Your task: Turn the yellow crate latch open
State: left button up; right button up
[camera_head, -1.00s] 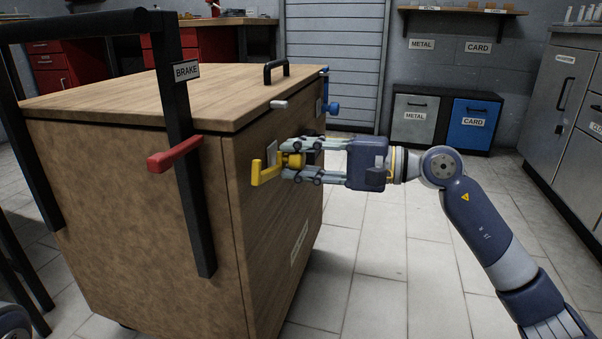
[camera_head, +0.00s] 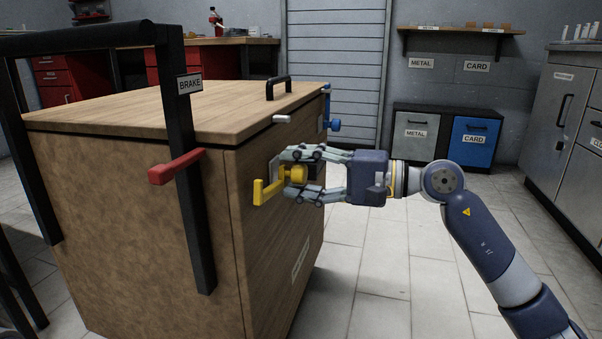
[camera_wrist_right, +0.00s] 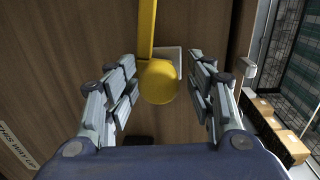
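The yellow crate latch (camera_head: 267,191) is on the side face of the wooden crate (camera_head: 140,215). Its arm points left in the head view, towards the crate's near corner. In the right wrist view its round yellow hub (camera_wrist_right: 158,82) sits between the fingers, with the arm running up out of the picture. My right gripper (camera_head: 300,174) is open around the hub, one finger above and one below in the head view. The wrist view (camera_wrist_right: 160,90) shows gaps on both sides of the hub. My left gripper is out of view.
A red brake lever (camera_head: 176,167) is on a black post at the crate's near end. A blue latch (camera_head: 333,124), a small white-tipped lever (camera_head: 282,119) and a black lid handle (camera_head: 279,86) are farther along. The floor right of the crate is clear.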

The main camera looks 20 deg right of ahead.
jog(key=shift+s+d, duration=0.1)
jog(key=shift+d, duration=0.1)
jog(key=v, duration=1.1)
jog(key=shift+s+d, duration=0.2)
jog(key=shift+s, duration=0.05)
